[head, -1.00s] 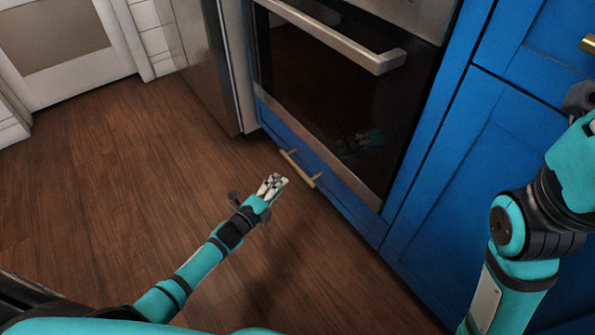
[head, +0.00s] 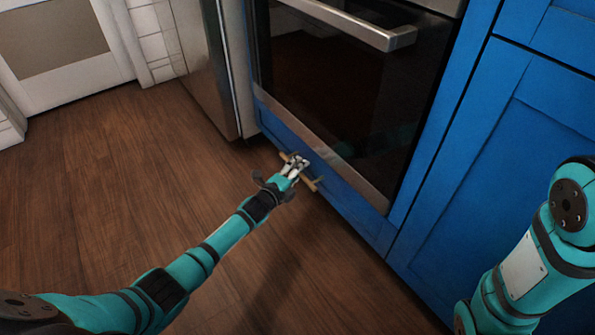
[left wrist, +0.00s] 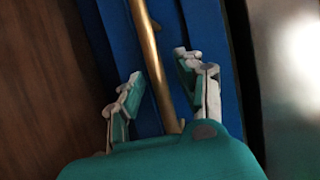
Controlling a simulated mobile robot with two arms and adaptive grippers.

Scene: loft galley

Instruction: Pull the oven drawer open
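The oven drawer (head: 345,196) is a blue panel low under the dark-glass oven, and it looks closed. Its brass bar handle (head: 313,184) is partly hidden by my left gripper (head: 297,165) in the head view. In the left wrist view the handle (left wrist: 150,60) runs between the two fingers of my left gripper (left wrist: 158,88). The fingers stand apart on either side of the bar, with gaps visible, so the gripper is open around it. The blue drawer front (left wrist: 112,25) is just behind. My right arm shows at the right edge, but its gripper is out of view.
The oven door (head: 340,90) with its steel bar handle (head: 350,24) is above the drawer. A blue cabinet (head: 500,160) stands to the right and a steel appliance (head: 205,70) to the left. The wooden floor (head: 110,190) before the drawer is clear.

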